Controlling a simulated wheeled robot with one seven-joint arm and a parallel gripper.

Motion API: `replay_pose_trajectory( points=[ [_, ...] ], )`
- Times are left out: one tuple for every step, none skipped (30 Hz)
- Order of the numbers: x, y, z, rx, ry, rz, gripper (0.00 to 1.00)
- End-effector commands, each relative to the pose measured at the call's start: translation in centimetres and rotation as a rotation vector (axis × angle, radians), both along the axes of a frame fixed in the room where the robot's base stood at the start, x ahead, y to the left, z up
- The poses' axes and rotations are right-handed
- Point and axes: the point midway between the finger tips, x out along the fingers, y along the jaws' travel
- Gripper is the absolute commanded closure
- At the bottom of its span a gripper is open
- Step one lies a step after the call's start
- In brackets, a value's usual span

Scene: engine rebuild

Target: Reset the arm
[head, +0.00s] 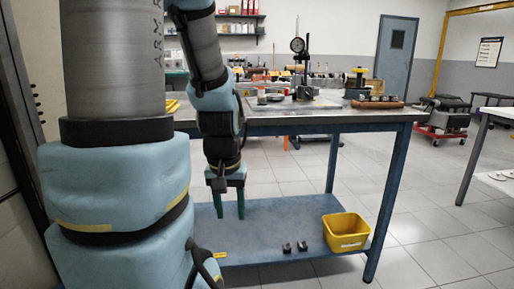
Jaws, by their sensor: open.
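My gripper (230,205) hangs from my arm at the left of the head view, pointing down. Its two green fingers are apart with nothing between them. It is seen in front of the blue lower shelf (270,225) of the workbench, below the level of the tabletop. I cannot tell how high the fingertips are above the shelf. My arm's large light-blue links fill the left side of the view and hide what is behind them.
A yellow bin (346,232) stands at the shelf's right end, with small dark parts (294,247) to its left. The metal workbench top (340,113) carries a dial gauge stand (301,70) and a brown tray of parts (377,103).

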Motion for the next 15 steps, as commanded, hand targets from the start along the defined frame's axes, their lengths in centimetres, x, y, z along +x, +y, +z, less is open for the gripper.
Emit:
replay_pose_trajectory(
  points=[
    [-1.0,0.8,-0.3,0.015,0.031,-0.008,0.51],
    [-1.0,0.7,0.8,0.015,0.030,-0.013,0.51],
    [-0.9,0.6,1.7,0.014,0.027,-0.013,0.51],
    [-0.8,0.6,2.2,0.014,0.027,-0.013,0.51],
    [-0.8,0.6,2.7,0.014,0.026,-0.013,0.51],
    [-0.8,0.6,3.3,0.014,0.026,-0.013,0.51],
    [-0.8,0.6,3.8,0.013,0.026,-0.012,0.51],
    [-0.8,0.6,4.4,0.013,0.026,-0.012,0.51],
    [-0.8,0.5,5.1,0.012,0.025,-0.012,0.51],
    [-0.8,0.5,5.7,0.012,0.025,-0.012,0.51],
    [-0.8,0.5,6.4,0.012,0.025,-0.011,0.51],
    [-0.8,0.5,7.2,0.012,0.025,-0.011,0.51],
    [-0.8,0.5,8.0,0.012,0.024,-0.011,0.51],
    [-0.8,0.5,8.7,0.012,0.024,-0.011,0.51],
    [-0.8,0.5,9.9,0.012,0.024,-0.011,0.51]
  ],
)
